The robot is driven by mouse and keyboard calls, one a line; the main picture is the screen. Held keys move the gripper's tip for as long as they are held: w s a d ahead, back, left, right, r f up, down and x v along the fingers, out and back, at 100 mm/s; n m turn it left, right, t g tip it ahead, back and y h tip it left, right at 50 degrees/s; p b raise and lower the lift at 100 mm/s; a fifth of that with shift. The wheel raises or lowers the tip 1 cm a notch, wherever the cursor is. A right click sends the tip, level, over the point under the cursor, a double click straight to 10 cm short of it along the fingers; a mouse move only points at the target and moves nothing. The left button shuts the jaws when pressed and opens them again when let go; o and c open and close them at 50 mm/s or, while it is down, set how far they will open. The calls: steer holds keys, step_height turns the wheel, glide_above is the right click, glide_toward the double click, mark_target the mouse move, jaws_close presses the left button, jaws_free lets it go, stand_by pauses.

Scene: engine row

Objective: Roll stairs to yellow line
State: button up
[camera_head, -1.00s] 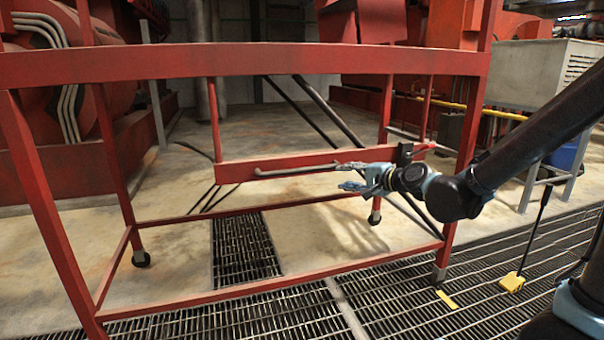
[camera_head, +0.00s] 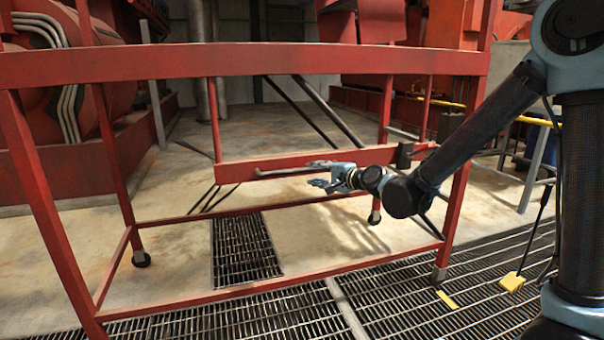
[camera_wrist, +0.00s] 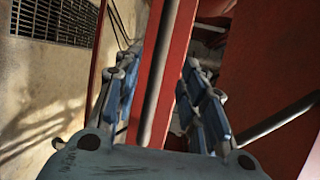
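The rolling stairs (camera_head: 250,65) are a red metal frame filling the head view, with small dark caster wheels (camera_head: 140,259) at the feet. A grey handle bar (camera_head: 275,173) runs along a red crossbeam inside the frame. My gripper (camera_head: 313,173) is open at the right part of this bar. In the wrist view its blue-padded fingers (camera_wrist: 160,92) are spread, with the grey bar (camera_wrist: 157,80) and the red beam (camera_wrist: 179,70) between them. I cannot tell whether they touch. A short yellow mark (camera_head: 447,299) lies on the floor grating near the right front foot.
A yellow-based upright (camera_head: 512,282) stands on the metal grating (camera_head: 400,305) at the right. Red engines (camera_head: 65,95) stand at the left and back. The concrete floor (camera_head: 270,130) behind the stairs is mostly clear.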

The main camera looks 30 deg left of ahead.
mark_target(302, 171)
steer(key=x, duration=0.9)
steer(key=shift+w+d, duration=0.1)
jaws_close()
